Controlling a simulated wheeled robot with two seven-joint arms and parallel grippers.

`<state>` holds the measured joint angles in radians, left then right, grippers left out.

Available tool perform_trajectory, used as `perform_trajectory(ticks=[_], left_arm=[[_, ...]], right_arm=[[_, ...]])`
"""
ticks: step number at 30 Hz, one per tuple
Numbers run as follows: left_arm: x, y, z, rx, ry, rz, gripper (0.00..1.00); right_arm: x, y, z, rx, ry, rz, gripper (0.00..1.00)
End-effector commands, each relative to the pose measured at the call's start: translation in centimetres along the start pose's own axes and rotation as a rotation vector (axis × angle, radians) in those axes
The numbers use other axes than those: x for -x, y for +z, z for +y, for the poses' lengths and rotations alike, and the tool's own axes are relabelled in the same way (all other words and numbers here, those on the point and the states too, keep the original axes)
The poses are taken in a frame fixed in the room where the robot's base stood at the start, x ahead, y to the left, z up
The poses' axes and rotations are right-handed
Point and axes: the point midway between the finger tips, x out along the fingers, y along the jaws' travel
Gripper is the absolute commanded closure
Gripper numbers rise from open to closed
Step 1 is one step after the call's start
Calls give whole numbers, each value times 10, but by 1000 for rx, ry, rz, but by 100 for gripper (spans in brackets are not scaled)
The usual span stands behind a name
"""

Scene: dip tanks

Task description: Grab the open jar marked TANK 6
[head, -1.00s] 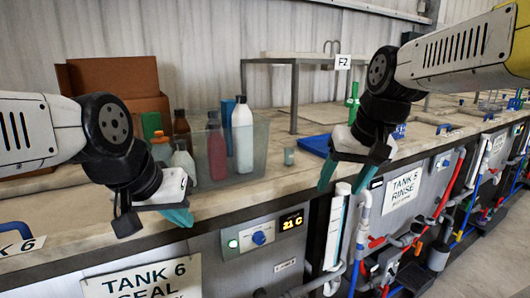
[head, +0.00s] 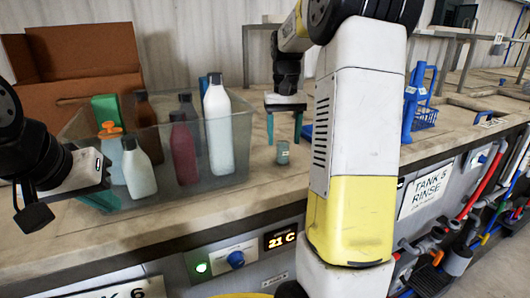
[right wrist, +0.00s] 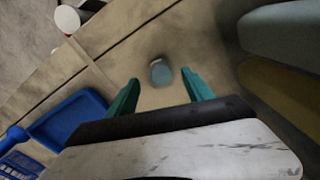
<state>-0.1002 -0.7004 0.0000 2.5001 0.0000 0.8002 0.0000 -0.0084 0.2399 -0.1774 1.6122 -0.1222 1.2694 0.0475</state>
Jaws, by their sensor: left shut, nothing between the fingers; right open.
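A small grey-green jar (head: 283,153) stands on the counter to the right of the clear bin; no marking on it can be read. It also shows, blurred, in the right wrist view (right wrist: 161,74), between and just beyond my two fingertips. My right gripper (head: 284,132) is open, fingers pointing down, just above the jar, and nothing is between them. My left gripper (head: 102,201) is shut and empty at the front left of the bin. A TANK 6 sign (head: 110,290) is partly visible on the tank front below.
The clear bin (head: 215,165) holds several bottles. A cardboard box (head: 85,65) stands behind it. A blue tray (right wrist: 70,117) lies beside my right gripper. The counter in front of the jar is clear.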

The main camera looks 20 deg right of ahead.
Motion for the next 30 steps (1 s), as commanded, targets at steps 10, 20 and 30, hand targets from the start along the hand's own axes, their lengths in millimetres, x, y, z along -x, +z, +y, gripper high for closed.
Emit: perform_trajectory(ticks=[10,20,30], left_arm=[[0,0,0,0,0,0,100],[0,0,0,0,0,0,100],[0,0,0,0,0,0,100]], right_arm=[[-42,1,-3,0,-1,0,40],[-43,1,-3,0,-1,1,60],[-43,1,-3,1,-1,1,100]])
